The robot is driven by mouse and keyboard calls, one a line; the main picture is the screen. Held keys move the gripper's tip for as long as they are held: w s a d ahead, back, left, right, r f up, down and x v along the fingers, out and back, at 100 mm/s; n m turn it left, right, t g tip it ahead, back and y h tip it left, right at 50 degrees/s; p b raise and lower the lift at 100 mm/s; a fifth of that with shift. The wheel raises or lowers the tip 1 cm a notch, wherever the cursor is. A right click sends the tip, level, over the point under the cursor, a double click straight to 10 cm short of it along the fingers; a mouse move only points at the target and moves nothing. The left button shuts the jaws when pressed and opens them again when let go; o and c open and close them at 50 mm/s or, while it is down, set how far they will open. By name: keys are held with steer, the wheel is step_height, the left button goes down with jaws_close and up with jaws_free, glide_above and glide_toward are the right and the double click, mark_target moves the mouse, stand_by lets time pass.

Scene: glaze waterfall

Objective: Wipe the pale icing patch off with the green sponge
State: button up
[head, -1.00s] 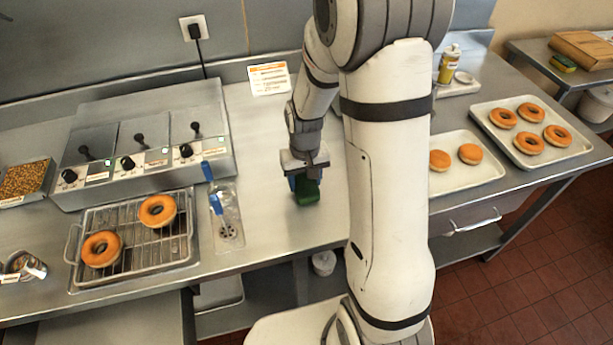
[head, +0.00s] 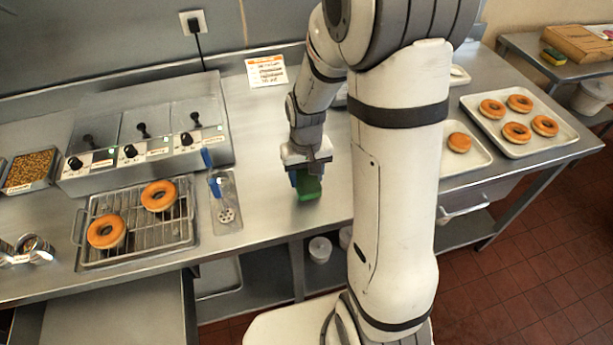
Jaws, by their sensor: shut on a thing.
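The green sponge (head: 309,188) is in my gripper (head: 306,175), at the middle of the steel counter in the head view. My gripper is shut on it and points down. The sponge is low over the counter, close to its front edge; I cannot tell whether it touches the surface. I cannot make out the pale icing patch; my arm hides part of the counter to the right of the sponge.
A wire rack (head: 137,229) with two doughnuts and a clear tray (head: 226,200) with blue-handled tools lie to the left. The warmer unit (head: 145,140) stands behind. Doughnut trays (head: 520,150) are at the right. Bare counter lies around the sponge.

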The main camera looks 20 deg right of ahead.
mark_target(306, 178)
steer(key=shift+r+p, duration=1.4)
steer(key=shift+r, duration=0.95)
steer(key=shift+f, duration=0.1)
